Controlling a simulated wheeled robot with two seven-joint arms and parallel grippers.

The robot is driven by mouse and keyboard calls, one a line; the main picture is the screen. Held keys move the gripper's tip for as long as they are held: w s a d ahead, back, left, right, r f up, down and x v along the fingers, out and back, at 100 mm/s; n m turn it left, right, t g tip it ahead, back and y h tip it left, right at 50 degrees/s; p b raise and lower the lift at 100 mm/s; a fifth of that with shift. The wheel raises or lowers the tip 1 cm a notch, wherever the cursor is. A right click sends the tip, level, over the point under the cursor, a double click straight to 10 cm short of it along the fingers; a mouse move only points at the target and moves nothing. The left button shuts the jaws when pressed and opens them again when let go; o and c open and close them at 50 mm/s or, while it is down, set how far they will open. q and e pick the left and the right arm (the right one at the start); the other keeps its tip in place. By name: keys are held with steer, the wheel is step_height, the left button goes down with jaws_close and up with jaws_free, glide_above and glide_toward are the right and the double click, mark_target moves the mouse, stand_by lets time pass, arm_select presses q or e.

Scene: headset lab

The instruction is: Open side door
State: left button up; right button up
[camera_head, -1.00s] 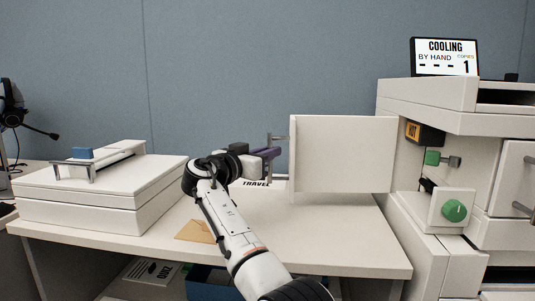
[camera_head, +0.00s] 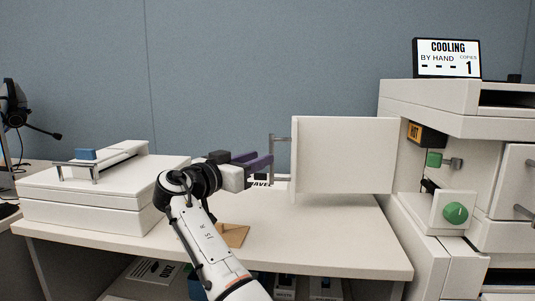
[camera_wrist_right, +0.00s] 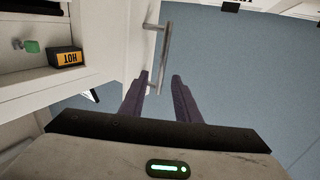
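The side door (camera_head: 345,155) is a white panel standing swung out to the left of the copier (camera_head: 430,105), with the interior exposed. Its grey bar handle (camera_head: 281,139) is at the door's left edge; it also shows in the right wrist view (camera_wrist_right: 164,50). My right gripper (camera_head: 270,160) has purple fingers and is just left of and below the handle. In the right wrist view its fingers (camera_wrist_right: 162,78) are apart, with the handle's end close to the left finger; I cannot tell if they touch. My left gripper is not in view.
Inside the opening are a HOT label (camera_head: 427,134), a green lever (camera_head: 434,159) and a green knob (camera_head: 455,213). A screen (camera_head: 447,58) on top reads COOLING. A white flat-lidded machine (camera_head: 100,190) stands left on the table (camera_head: 320,245). A brown envelope (camera_head: 232,236) lies near my arm.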

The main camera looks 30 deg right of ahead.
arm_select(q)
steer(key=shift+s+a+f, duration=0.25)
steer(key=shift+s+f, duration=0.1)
arm_select(e)
steer(key=shift+v, duration=1.65)
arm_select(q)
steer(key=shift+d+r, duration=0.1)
